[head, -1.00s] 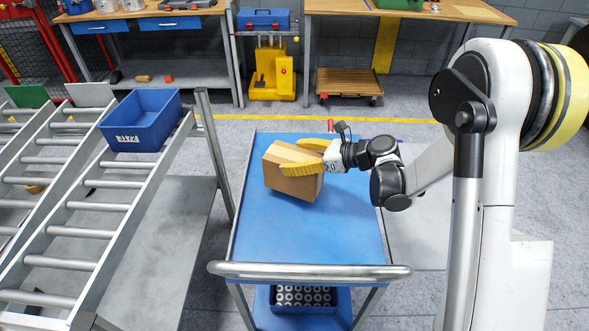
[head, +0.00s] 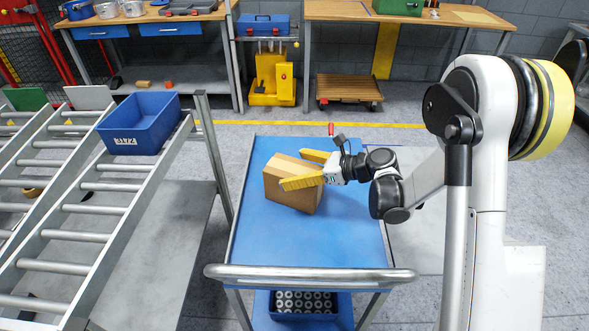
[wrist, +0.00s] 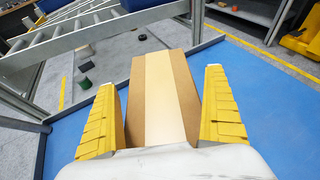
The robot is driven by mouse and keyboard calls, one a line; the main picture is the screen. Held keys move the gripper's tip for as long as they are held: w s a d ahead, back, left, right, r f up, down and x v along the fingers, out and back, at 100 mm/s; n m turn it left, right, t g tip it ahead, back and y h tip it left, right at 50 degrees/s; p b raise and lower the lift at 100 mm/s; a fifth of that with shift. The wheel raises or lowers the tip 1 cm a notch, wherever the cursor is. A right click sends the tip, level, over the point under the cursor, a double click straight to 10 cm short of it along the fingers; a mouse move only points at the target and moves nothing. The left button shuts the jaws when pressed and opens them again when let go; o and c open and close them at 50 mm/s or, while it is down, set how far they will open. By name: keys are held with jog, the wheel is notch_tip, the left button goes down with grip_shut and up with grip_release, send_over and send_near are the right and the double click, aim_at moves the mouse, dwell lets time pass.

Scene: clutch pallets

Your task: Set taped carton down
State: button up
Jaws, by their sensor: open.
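The taped carton (head: 290,188) is a brown box on the blue top of the cart (head: 300,243). In the wrist view the carton (wrist: 137,95) shows a pale tape strip down its middle. My gripper (head: 296,170) has yellow fingers, one on each side of the carton. In the wrist view my gripper (wrist: 163,100) is open, with a gap between the carton and the right finger; the left finger is close to the carton. The carton appears to rest on the cart top; its underside is hidden.
A blue bin (head: 140,122) sits on the roller conveyor (head: 84,210) at the left. A tray of round metal parts (head: 303,302) is on the cart's lower shelf. The cart's push handle (head: 310,273) runs along the near edge. The cart top is clear around the carton.

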jog(key=p+v, duration=0.4)
jog(key=v, duration=0.8)
jog(key=w+d+r+m+t+h, duration=0.1)
jog(key=w+r+m+t, duration=0.2)
jog(key=r, duration=0.5)
jog(key=w+d+r+m+t, duration=0.1)
jog(key=r+m+t, duration=0.35)
jog(key=r, duration=0.35)
jog(key=w+r+m+t+h, duration=0.1)
jog(key=w+r+m+t, duration=0.2)
jog(key=r+m, duration=0.35)
jog(key=s+d+r+m+t+h, duration=0.2)
jog(key=d+r+m+t+h, duration=0.1)
jog(key=d+r+m+h, duration=0.65)
jog(key=s+d+f+m+g+h, duration=0.25)
jog(key=s+m, duration=0.25)
jog(key=m, duration=0.4)
jog(key=s+d+f+m+g+h, duration=0.2)
jog(key=s+f+m+g, duration=0.15)
jog(key=s+m, duration=0.4)
jog(key=s+a+f+m+g+y, duration=0.1)
jog(key=s+a+f+m+g, duration=0.2)
jog(key=s+f, duration=0.3)
jog(key=s+a+f+m+g+y, duration=0.2)
jog(key=s+f+m, duration=0.4)
jog(key=s, duration=0.3)
jog(key=shift+a+f+g+y, duration=0.3)
jog(key=shift+a+f+g, duration=0.4)
jog(key=shift+a, duration=0.45)
